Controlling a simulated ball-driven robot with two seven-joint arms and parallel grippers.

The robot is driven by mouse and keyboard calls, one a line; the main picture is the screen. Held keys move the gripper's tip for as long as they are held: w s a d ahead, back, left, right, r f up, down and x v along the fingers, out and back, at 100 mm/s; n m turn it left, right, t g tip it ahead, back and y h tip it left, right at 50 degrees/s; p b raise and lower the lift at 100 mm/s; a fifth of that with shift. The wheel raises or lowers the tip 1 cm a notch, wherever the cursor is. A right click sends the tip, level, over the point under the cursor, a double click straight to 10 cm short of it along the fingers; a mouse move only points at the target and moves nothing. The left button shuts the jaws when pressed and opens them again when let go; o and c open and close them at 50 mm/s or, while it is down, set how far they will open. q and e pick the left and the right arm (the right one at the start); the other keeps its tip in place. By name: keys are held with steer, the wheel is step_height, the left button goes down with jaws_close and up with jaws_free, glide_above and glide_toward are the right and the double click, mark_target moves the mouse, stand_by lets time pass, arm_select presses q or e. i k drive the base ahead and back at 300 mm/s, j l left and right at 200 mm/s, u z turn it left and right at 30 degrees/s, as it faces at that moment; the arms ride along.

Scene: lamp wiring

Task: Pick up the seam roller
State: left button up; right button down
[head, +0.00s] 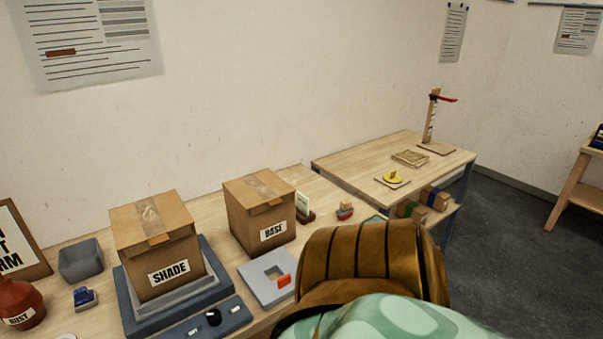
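I cannot make out a seam roller for certain in the head view. Small tools on the near bench are too small to name surely: a blue-and-grey item (85,298) at the left and a red-and-tan item (345,210) near the bench's back right. A grey plate (262,287) with a square recess has an orange-red tab (284,281) at its right edge. Neither of my grippers shows in this view.
Closed boxes labelled SHADE (160,258) and BASE (260,222) stand on the bench. A brown ribbed object (370,265) and mint-green patterned fabric (400,318) block the lower right. A second table (345,160) stands behind. Grey floor (510,240) is open at right.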

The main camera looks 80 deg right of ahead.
mark_target(345, 210)
steer(key=z, duration=2.8)
